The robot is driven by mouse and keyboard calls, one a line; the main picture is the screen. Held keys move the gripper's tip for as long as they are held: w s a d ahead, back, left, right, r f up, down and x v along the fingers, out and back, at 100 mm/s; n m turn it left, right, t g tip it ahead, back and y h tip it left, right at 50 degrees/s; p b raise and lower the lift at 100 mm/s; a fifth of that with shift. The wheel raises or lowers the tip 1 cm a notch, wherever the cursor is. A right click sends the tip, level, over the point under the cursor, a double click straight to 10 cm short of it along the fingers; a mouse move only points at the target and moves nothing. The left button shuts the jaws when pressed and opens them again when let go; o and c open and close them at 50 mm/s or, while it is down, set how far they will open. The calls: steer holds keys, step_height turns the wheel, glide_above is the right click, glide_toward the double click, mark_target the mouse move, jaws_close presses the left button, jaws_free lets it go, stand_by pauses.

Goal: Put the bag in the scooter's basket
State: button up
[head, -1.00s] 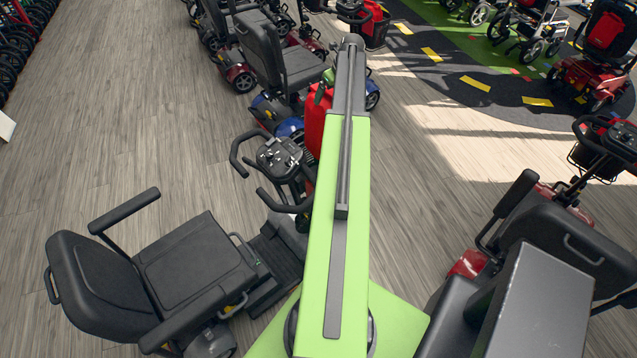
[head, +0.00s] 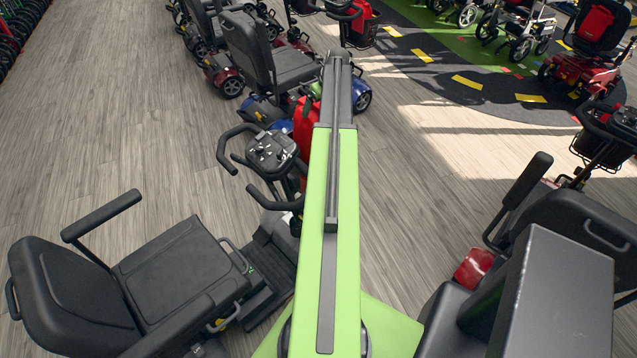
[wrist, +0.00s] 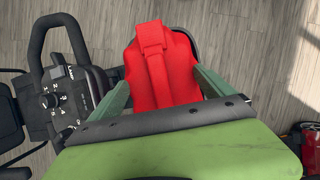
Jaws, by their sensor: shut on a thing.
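The red bag (wrist: 160,72) is between the green fingers of my gripper (wrist: 163,82) in the wrist view, and my gripper is shut on it. In the head view part of the red bag (head: 303,128) shows just left of my arm, which hides the rest and my gripper. The scooter with the black seat (head: 175,265) stands at lower left. Its tiller and handlebars (head: 272,152) are beside the bag, and its control panel (wrist: 75,100) shows left of the bag in the wrist view. A dark curved rim shows behind the bag. I cannot tell whether it is the basket.
A blue scooter with a grey seat (head: 262,55) stands close beyond the bag. A dark red scooter (head: 475,268) is at right, with a black basket (head: 603,148) near the right edge. Wooden floor (head: 430,180) is clear between the rows.

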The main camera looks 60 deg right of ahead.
steer(key=shift+f+b, duration=5.5)
steer(key=o, duration=1.8)
steer(key=shift+c, duration=0.2)
steer(key=shift+r, duration=0.1)
steer(key=p+v, duration=1.1)
steer(key=v, duration=0.1)
steer(key=shift+w+r+p, duration=0.2)
steer(key=shift+r+p, duration=0.05)
steer(key=shift+p, duration=0.15)
steer(key=shift+s+r+p, duration=0.3)
steer(key=shift+r+p, duration=0.05)
steer(key=shift+r, duration=0.05)
steer(key=shift+f, duration=0.1)
